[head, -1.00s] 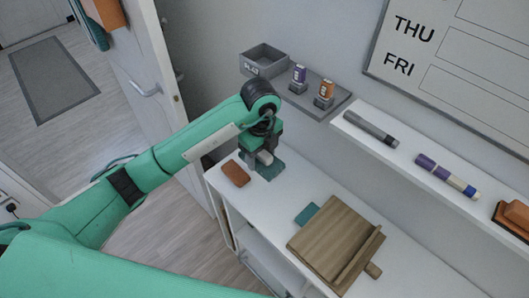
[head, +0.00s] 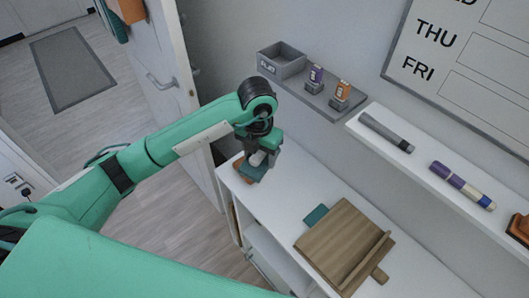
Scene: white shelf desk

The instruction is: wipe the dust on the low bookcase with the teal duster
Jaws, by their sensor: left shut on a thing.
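The low white bookcase (head: 292,191) runs from the middle to the lower right. My left gripper (head: 257,163) is over its left end, pointing down and shut on the teal duster (head: 250,175). The duster's flat teal pad shows below the fingers, low over the top; I cannot tell whether it touches. The gripper and duster partly cover a small orange-brown block (head: 237,164). I cannot make out dust on the top. My right gripper is not in view.
A wooden board with a ledge (head: 340,243) lies on the bookcase, with a flat teal piece (head: 316,215) at its corner. A door (head: 150,90) stands left.

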